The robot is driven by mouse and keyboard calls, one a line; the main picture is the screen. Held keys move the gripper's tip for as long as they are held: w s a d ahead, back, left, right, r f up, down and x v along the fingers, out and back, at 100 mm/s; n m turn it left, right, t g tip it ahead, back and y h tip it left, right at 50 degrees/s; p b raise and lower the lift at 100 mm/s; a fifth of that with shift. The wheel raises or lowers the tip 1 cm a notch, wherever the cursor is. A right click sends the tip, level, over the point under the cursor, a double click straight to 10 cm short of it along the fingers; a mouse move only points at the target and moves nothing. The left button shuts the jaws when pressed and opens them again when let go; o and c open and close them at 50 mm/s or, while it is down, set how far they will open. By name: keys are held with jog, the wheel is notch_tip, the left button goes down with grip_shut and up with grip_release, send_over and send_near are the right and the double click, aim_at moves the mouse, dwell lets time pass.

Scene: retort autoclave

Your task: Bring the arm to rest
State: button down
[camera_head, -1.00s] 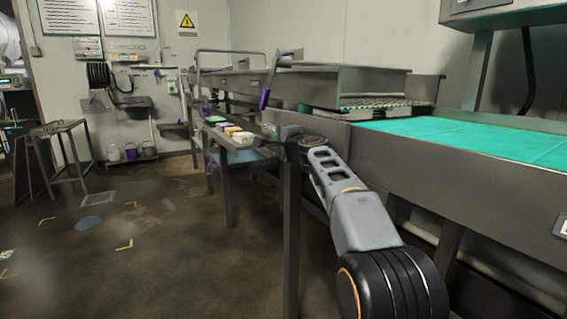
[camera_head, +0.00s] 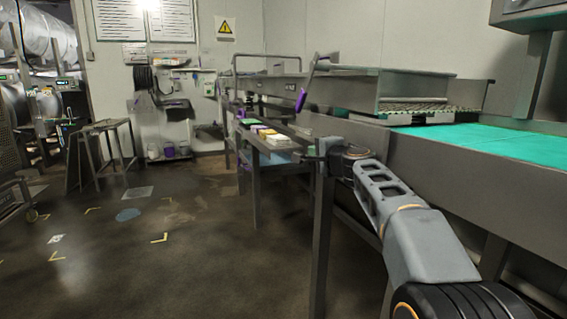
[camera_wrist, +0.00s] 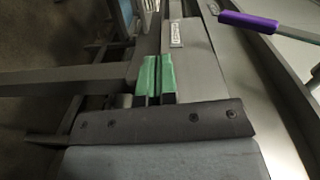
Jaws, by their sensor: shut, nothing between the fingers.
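My arm (camera_head: 395,205) reaches up from the lower right in the head view, alongside the metal bench on the right. My gripper (camera_wrist: 154,78) shows in the wrist view with its two green fingers together and nothing between them. In the head view the gripper end is small and dark, near the corner of a narrow side table, and its fingers cannot be made out there. In the wrist view, metal edges and rails lie below and around the fingers; whether anything touches them I cannot tell.
A side table with coloured packs (camera_head: 277,140) stands close to the gripper end. The steel bench with a green belt (camera_head: 480,142) runs along the right. A purple-handled tool (camera_wrist: 248,21) is at the wrist view's upper right. The floor (camera_head: 170,250) on the left is mostly open.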

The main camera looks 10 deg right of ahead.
jog(key=s+a+r+n+g+p, duration=0.2)
jog(key=s+r+n+g+p, duration=0.2)
jog(key=s+p, duration=0.5)
jog(key=s+a+r+n+g+p, duration=0.35)
jog(key=s+p, duration=0.35)
jog(key=p, duration=0.5)
jog(key=s+d+n+g+h+p, duration=0.2)
jog(key=s+n+p, duration=0.1)
jog(key=s+p, duration=0.5)
jog(key=s+d+n+g+h+p, duration=0.3)
jog(key=s+p, duration=0.4)
jog(key=s, duration=0.3)
jog(key=shift+s+g+p, duration=0.3)
jog(key=shift+g+p, duration=0.05)
jog(key=shift+p, duration=0.05)
